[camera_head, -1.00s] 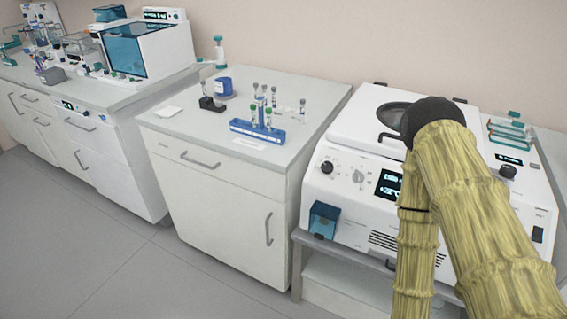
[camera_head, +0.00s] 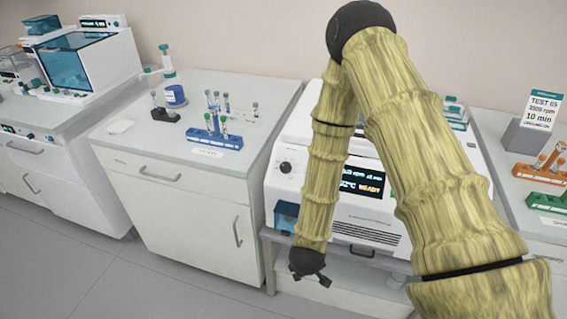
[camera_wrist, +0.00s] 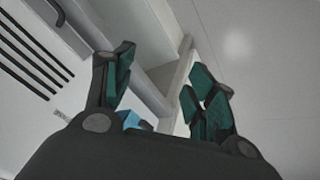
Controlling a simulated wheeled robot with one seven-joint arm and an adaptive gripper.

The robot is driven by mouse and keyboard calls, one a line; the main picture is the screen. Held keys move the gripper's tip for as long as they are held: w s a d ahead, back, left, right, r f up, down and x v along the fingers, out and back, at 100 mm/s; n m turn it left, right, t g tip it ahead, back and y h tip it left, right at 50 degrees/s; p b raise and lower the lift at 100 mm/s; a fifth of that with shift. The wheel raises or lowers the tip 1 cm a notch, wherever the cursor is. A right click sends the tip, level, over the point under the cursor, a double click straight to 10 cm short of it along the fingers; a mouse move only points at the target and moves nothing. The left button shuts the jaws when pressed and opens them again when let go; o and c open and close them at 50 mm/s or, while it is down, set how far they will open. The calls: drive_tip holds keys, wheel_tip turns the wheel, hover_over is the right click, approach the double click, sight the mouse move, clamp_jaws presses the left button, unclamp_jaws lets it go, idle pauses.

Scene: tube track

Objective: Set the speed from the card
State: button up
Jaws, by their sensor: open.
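The card (camera_head: 541,109) stands upright in a grey holder on the right bench. It reads "3500 rpm" and "10 min"; its top line seems to be "TEST 65". The white centrifuge (camera_head: 278,191) stands left of it, largely behind my arm. Its lit display (camera_head: 365,181) shows partly covered rpm and min figures, a temperature and "READY". A black knob (camera_head: 285,168) shows on its panel; the other dial seen earlier is hidden by my arm. My gripper (camera_head: 322,279) hangs low in front of the centrifuge, apart from it. In the wrist view its fingers (camera_wrist: 160,78) are spread and empty.
An orange rack (camera_head: 540,175) with tubes and a green rack (camera_head: 548,201) stand below the card. The bench to the left holds a blue tube rack (camera_head: 214,139), a blue-lidded jar (camera_head: 175,95) and a black stand (camera_head: 165,115). The floor in front is clear.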

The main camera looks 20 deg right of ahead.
drive_tip(key=shift+n+t+h, duration=0.4)
drive_tip(key=shift+t+h, duration=0.4)
drive_tip(key=w+r, duration=0.8)
drive_tip(key=w, duration=0.1)
drive_tip(key=w+r, duration=0.4)
drive_tip(key=shift+w+a+r, duration=0.15)
drive_tip(key=shift+a+r, duration=0.1)
drive_tip(key=shift+a, duration=0.15)
approach(285, 166)
drive_tip(key=shift+n, duration=0.5)
drive_tip(key=x, duration=0.9)
drive_tip(key=shift+p, duration=0.3)
drive_tip(key=c, duration=1)
